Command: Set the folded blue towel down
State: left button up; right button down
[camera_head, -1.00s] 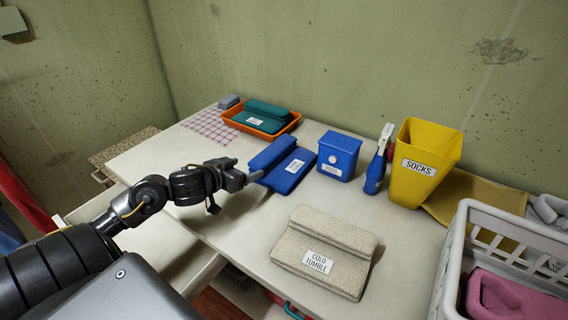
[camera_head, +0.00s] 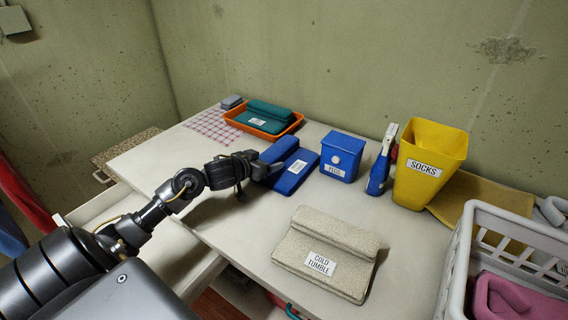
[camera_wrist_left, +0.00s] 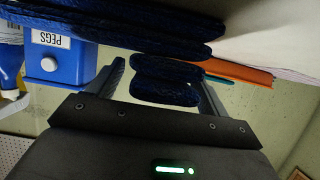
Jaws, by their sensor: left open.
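The folded blue towel (camera_head: 299,172), with a white label, lies on the white table left of the pegs box. Its raised roll (camera_head: 279,150) runs along its left side. My left gripper (camera_head: 268,171) is at the towel's near left end in the head view, jaws open. In the left wrist view, the dark blue roll (camera_wrist_left: 166,82) shows between the two spread fingers (camera_wrist_left: 165,90), with the flat part (camera_wrist_left: 120,32) above it in the picture. Whether a finger touches the cloth I cannot tell. My right gripper is not in view.
A blue pegs box (camera_head: 341,156), a blue bottle (camera_head: 381,165) and a yellow socks bin (camera_head: 428,160) stand to the right. A beige towel (camera_head: 325,250) lies in front. An orange tray (camera_head: 290,128) holding a green towel is behind. A white basket (camera_head: 455,265) stands at right.

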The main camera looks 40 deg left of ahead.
pick_arm(q)
jog(key=shift+c, duration=0.5)
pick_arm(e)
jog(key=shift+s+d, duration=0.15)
pick_arm(q)
jog(key=c, duration=1.2)
jog(key=shift+r, duration=0.15)
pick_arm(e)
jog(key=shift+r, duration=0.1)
